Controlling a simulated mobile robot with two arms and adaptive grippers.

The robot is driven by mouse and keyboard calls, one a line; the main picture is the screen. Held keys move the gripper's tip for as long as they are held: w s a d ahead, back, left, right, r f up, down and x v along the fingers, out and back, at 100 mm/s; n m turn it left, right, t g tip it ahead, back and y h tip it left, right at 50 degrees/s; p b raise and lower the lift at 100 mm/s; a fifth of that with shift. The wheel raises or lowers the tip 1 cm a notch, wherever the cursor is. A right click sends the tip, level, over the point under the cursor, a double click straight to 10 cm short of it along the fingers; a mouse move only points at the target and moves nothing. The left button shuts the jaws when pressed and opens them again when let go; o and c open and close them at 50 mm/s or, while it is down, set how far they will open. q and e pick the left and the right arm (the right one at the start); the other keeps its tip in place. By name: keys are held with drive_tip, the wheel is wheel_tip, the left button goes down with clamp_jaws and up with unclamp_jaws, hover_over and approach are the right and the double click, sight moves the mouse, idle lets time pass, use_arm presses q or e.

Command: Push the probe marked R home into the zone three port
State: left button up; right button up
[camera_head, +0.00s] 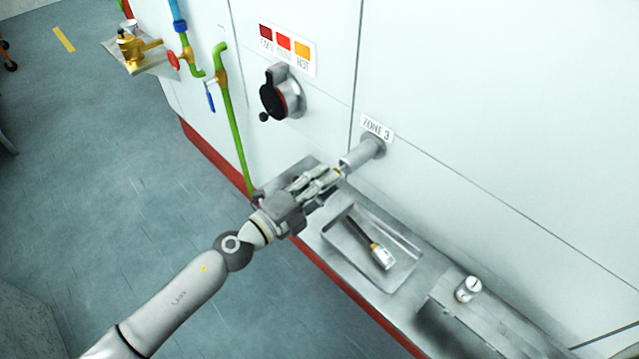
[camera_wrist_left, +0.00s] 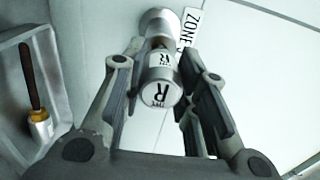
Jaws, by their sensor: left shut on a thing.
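My left gripper (camera_head: 332,174) is shut on the probe marked R, in front of the port. In the left wrist view the probe (camera_wrist_left: 163,92) has a pale round end with a black R facing the camera, between the fingers (camera_wrist_left: 160,80). It points toward the wall and lines up with the zone three port (camera_head: 371,147), a grey tube standing out from the wall under the ZONE 3 label (camera_head: 377,128). The port also shows in the wrist view (camera_wrist_left: 158,18). A brownish stretch of shaft shows near the port mouth; how deep the tip sits is hidden. My right gripper is not seen.
Below the port, a metal tray (camera_head: 338,240) holds a dark rod with a white end (camera_head: 383,256). A metal block with a small white cylinder (camera_head: 467,289) stands right. A black-and-red rotary switch (camera_head: 280,95) and green pipe (camera_head: 230,120) are left of the port.

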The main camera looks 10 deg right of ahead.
use_arm(q)
drive_tip(key=shift+x, duration=0.8)
drive_tip(key=o, duration=1)
drive_tip(key=shift+a, duration=0.1)
drive_tip(key=shift+s+a+f, duration=0.1)
drive_tip(key=shift+s+a, duration=0.15)
drive_tip(key=v, duration=1.1)
drive_tip(key=shift+s+a, duration=0.1)
